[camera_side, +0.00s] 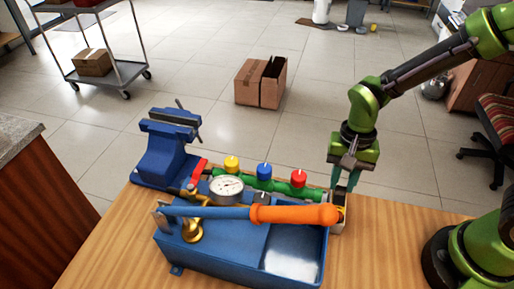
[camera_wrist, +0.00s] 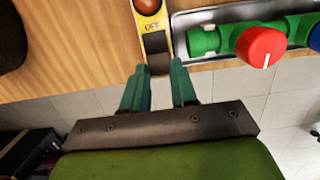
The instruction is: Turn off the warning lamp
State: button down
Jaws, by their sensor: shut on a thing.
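A narrow yellow switch box (camera_wrist: 157,43) marked "OFF" lies at the top of the wrist view. Its round orange-brown warning lamp (camera_wrist: 147,6) is cut by the frame's top edge; I cannot tell if it is lit. A dark rocker part (camera_wrist: 159,63) is at the box's near end. My gripper (camera_wrist: 158,76) has its two teal fingers on either side of this end, shut on it. In the side view my gripper (camera_side: 345,187) points down at the bench's right, beside the box, which is mostly hidden behind an orange handle.
A blue test pump (camera_side: 215,245) with an orange handle (camera_side: 295,214) stands in front. A green manifold (camera_side: 281,186) with yellow, blue and red knobs lies left of my gripper; its red knob (camera_wrist: 262,47) is close by. A gauge (camera_side: 226,187) and blue vise (camera_side: 168,145) stand further left.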

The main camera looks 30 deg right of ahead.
jog(key=c, duration=0.9)
grip_release()
jog(key=r, duration=0.5)
jog(key=w+d+r, duration=0.1)
jog(key=r, duration=1)
jog(key=shift+w+d+r, duration=0.25)
jog(key=shift+d+r, duration=0.05)
jog(key=shift+r, duration=0.1)
jog(key=s+d+n+t, duration=0.1)
jog(key=s+d+t, duration=0.1)
jog(key=s+d+r+n+t, duration=0.1)
jog(key=s+d+n+t, duration=0.1)
jog(key=t, duration=0.1)
jog(key=s+d+r+n+t, duration=0.1)
jog(key=d+n+t, duration=0.1)
jog(key=t, duration=0.1)
jog(key=shift+s+d+y, duration=0.35)
jog(key=shift+s+y, duration=0.05)
